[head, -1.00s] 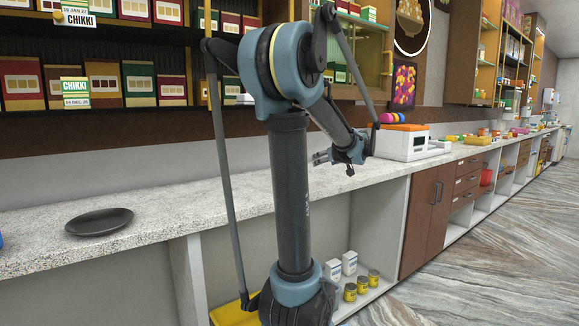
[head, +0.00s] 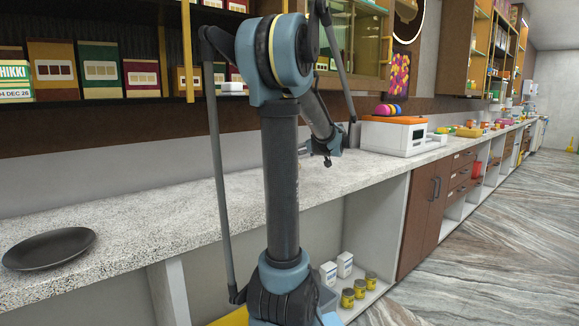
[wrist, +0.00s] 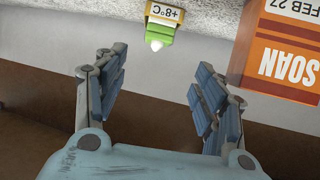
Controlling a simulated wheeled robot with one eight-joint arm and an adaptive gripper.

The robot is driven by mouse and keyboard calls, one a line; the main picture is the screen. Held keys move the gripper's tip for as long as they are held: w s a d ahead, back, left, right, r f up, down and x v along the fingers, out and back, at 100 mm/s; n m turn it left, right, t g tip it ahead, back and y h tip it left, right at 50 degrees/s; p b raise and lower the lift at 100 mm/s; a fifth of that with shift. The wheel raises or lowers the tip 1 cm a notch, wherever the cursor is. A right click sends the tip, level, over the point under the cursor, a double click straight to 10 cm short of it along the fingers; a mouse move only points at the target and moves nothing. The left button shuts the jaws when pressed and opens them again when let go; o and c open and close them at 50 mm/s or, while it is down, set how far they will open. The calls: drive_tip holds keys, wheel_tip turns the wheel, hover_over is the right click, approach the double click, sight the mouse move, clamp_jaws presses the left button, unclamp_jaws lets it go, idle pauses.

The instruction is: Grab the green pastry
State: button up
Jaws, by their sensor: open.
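I cannot pick out a green pastry for certain. In the head view my gripper (head: 314,155) is small and partly hidden behind my arm, above the counter (head: 160,195). In the wrist view my gripper (wrist: 158,82) is open, with nothing between its blue-padded fingers. Beyond the fingertips, at the top middle of that view, is a small green and white object (wrist: 158,38) beside a tag (wrist: 165,13) reading +8°C. I cannot tell what this object is.
An orange box (wrist: 285,60) marked SOAN shows upside down at right in the wrist view. In the head view, a dark plate (head: 48,248) lies on the left counter. A white appliance (head: 392,136) with an orange top stands farther along. Floor at right is clear.

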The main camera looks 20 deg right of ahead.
drive_tip(key=x, duration=0.8)
drive_tip(key=shift+w+f, duration=0.1)
drive_tip(key=shift+w, duration=0.05)
drive_tip(key=shift+d+x, duration=0.15)
drive_tip(key=shift+x, duration=1.15)
drive_tip(key=shift+d+x, duration=0.1)
drive_tip(key=shift+x, duration=1.2)
drive_tip(key=shift+f, duration=0.1)
drive_tip(key=c, duration=0.9)
